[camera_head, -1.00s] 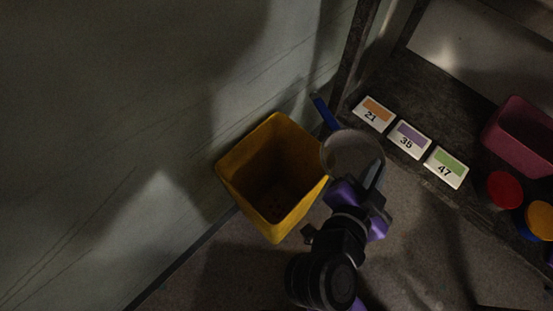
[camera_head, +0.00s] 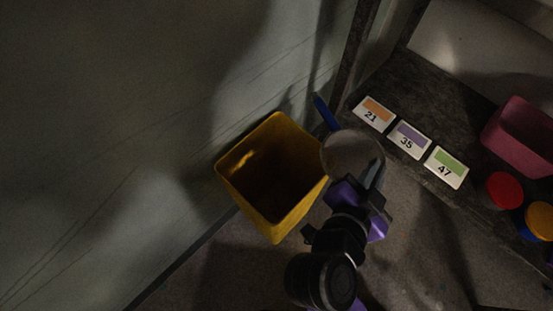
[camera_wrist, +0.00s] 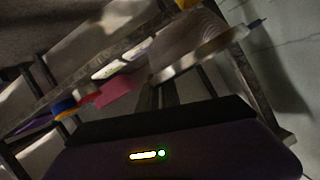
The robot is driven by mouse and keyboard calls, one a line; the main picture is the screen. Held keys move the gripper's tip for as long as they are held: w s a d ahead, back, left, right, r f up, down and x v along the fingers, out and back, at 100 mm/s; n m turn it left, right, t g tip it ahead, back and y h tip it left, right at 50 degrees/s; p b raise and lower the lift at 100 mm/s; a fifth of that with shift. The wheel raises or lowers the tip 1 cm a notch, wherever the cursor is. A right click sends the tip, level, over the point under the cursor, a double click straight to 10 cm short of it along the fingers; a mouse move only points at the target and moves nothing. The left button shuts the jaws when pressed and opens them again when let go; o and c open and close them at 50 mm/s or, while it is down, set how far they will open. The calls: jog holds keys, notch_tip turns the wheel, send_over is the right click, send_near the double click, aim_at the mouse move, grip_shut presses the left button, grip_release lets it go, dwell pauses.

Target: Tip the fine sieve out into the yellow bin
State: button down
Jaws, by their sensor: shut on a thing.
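The fine sieve (camera_head: 350,152) is a round, pale grey mesh disc with a blue handle at its upper left. It also shows in the wrist view (camera_wrist: 190,40), seen at a slant. My gripper (camera_head: 372,182) is shut on the sieve's rim on the side away from the handle. The yellow bin (camera_head: 235,187) is an open, square-mouthed bin to the left of the sieve. The sieve is beside the bin's right edge in the head view, its left rim close to the bin's corner. I cannot tell what, if anything, lies in the sieve. The bin's bottom is dark.
A dark bench (camera_head: 400,85) at the right bears number cards 21 (camera_head: 374,114), 35 (camera_head: 409,140) and 47 (camera_head: 446,168). A pink tub (camera_head: 520,135), a red-lidded pot (camera_head: 504,190) and an orange-lidded pot (camera_head: 540,220) stand farther right. A wall is left of the bin.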

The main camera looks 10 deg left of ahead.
dwell(0.4)
notch_tip(320, 180, up, 6)
jog(key=p, duration=0.5)
jog(key=shift+r, duration=0.1)
jog(key=shift+s, duration=0.1)
